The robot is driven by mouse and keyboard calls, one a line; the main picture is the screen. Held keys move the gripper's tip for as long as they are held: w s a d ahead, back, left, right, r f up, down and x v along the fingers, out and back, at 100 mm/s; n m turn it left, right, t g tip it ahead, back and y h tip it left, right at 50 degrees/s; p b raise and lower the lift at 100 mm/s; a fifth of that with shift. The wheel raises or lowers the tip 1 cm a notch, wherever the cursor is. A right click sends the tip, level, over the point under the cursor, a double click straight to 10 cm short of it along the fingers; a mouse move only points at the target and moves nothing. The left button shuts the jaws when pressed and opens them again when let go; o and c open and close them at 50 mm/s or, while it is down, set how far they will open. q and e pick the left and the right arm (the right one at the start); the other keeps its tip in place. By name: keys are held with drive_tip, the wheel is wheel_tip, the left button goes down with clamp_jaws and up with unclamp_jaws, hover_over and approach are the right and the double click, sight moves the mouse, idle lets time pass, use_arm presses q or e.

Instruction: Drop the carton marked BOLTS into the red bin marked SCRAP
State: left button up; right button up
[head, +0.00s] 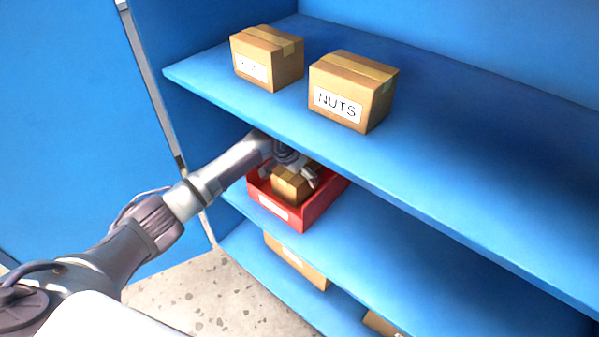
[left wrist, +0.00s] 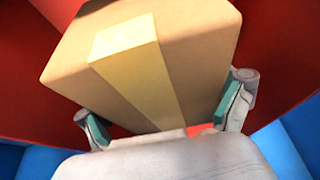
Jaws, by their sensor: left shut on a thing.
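A small brown carton (head: 290,184) with a tape strip is inside the red bin (head: 312,209) on the middle shelf. Any label on this carton is hidden, so I cannot read whether it says BOLTS. The bin's white front label (head: 272,206) is too small to read. My left gripper (head: 297,172) reaches under the top shelf and is shut on the carton. In the left wrist view the carton (left wrist: 190,70) sits between the two fingers (left wrist: 165,118), with red bin walls (left wrist: 285,50) around it. Whether it touches the bin floor is hidden. My right gripper is not in view.
The blue top shelf (head: 440,130) overhangs the bin closely. A NUTS carton (head: 352,88) and another carton (head: 268,58) with an unclear label stand on it. More cartons (head: 297,262) stand on the lower shelf. The middle shelf right of the bin (head: 400,235) looks clear.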

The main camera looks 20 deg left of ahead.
use_arm(q)
drive_tip(key=shift+f, duration=0.25)
drive_tip(key=o, duration=1.5)
drive_tip(key=shift+f, duration=0.15)
drive_tip(key=shift+c, duration=0.2)
